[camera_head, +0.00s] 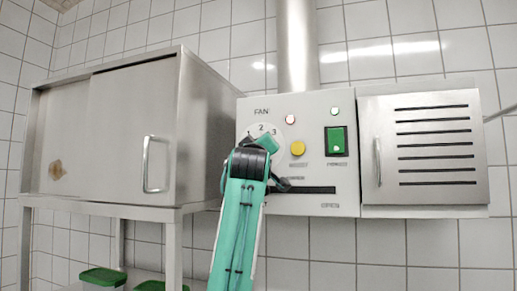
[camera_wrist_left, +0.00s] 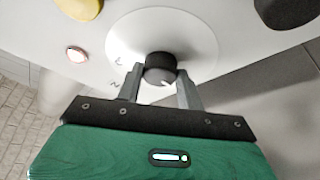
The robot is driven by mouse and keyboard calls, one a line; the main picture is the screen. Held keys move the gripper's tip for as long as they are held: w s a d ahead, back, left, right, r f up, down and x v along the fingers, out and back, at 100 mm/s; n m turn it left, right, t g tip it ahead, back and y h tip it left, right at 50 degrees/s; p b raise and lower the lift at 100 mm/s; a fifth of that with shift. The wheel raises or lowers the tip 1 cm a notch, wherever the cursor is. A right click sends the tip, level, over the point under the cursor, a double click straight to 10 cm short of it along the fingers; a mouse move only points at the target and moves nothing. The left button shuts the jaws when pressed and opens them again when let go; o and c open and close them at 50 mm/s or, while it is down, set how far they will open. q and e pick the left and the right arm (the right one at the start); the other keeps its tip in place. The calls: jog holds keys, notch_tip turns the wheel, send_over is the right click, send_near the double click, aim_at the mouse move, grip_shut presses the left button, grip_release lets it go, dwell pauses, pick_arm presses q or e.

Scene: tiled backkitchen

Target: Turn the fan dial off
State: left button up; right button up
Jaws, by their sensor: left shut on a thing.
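The fan dial is a black round knob (camera_wrist_left: 160,62) on a white disc (camera_wrist_left: 207,38), seen in the left wrist view. A small white mark shows on the knob's lower edge. In the head view the disc (camera_head: 261,128) shows the numbers 1, 2 and 3 under the word FAN, and the knob is hidden behind my gripper. My left gripper (camera_wrist_left: 159,76) is shut on the knob, one grey finger on each side. In the head view my left gripper (camera_head: 262,147) covers the lower part of the disc. My right gripper is in neither view.
The control panel also has a yellow button (camera_head: 298,148), a green switch (camera_head: 336,140), a red light (camera_head: 290,119) and a black slot (camera_head: 312,190). A metal cabinet (camera_head: 120,125) stands close on the left, and a slatted vent door (camera_head: 425,155) on the right.

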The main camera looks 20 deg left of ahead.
pick_arm(q)
jog(key=o, duration=1)
jog(key=b+v, duration=0.7)
jog(key=v, duration=0.7)
jog(key=shift+w+b, duration=0.1)
jog(key=shift+b, duration=0.2)
jog(key=shift+f, duration=0.1)
